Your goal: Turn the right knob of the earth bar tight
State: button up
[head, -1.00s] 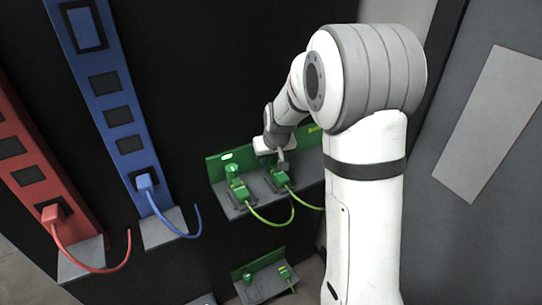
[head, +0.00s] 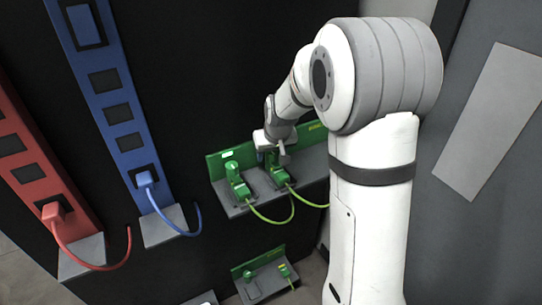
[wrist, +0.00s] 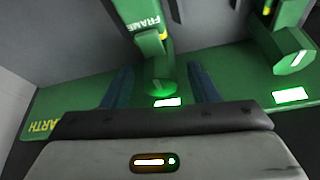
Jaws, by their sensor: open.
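The green earth bar (head: 312,136) stands on a grey shelf in the head view; its yellow EARTH lettering shows in the wrist view (wrist: 42,125). My gripper (head: 276,155) is at its right knob, which it largely hides there. In the wrist view, my gripper (wrist: 161,88) is open, its two blue fingers one on each side of the green right knob (wrist: 160,72), with visible gaps. A pale mark shows on the knob face. The left knob (head: 231,167) is free, and also shows at right in the wrist view (wrist: 288,50).
Green plugs with yellow-green cables (head: 270,215) sit in front of the knobs; one lug reads FRAME (wrist: 143,27). A smaller green bar (head: 258,262) lies below. Blue (head: 122,115) and red (head: 30,165) socket strips with cables stand left. A grey panel (head: 450,230) is at right.

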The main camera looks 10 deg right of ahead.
aim_at(272, 153)
jog(key=v, duration=0.6)
jog(key=shift+f, duration=0.1)
jog(key=shift+s, duration=0.25)
jog(key=s+r+g, duration=0.1)
jog(key=s+r, duration=0.1)
jog(key=s, duration=1.1)
jog(key=s+d+r+m+p, duration=0.1)
jog(key=s+r, duration=0.1)
jog(key=s, duration=1.1)
jog(key=shift+d+g+p, duration=0.3)
jog(key=shift+g, duration=0.1)
jog(key=shift+s, duration=0.1)
